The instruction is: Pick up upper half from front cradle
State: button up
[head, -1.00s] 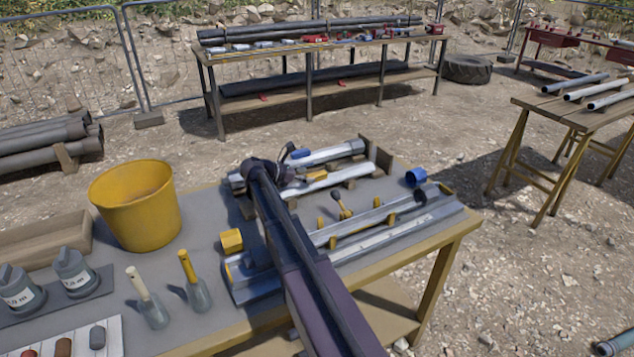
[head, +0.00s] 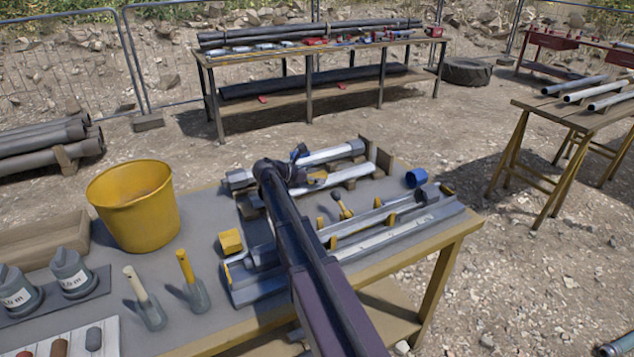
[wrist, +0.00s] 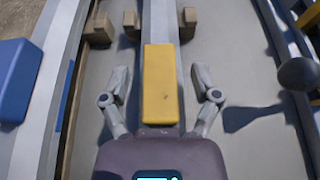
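A pale half-tube with a yellow block on top, which looks like the upper half (head: 345,177), lies in the front cradle of the rack at the back of the table. In the wrist view, the upper half (wrist: 160,25) runs straight ahead, with its yellow block (wrist: 160,95) between my fingers. My gripper (wrist: 160,80) is open, one finger on each side of the block, with gaps showing. Wooden cradle blocks (wrist: 131,20) stand beside the half-tube. In the head view, my wrist hides the fingertips and the near part of the half-tube.
Another pale tube (head: 335,154) lies behind, with a blue block (wrist: 17,75) by it. Metal channels with yellow stops (head: 390,222) lie in front. A yellow bucket (head: 140,210), a loose yellow block (head: 230,241) and a blue cup (head: 416,177) also stand on the table.

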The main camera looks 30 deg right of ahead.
aim_at(317, 174)
grip_shut()
jog(key=shift+r, duration=0.2)
notch_tip(317, 174, up, 10)
jog(key=p, duration=1)
jog(key=shift+f, duration=0.15)
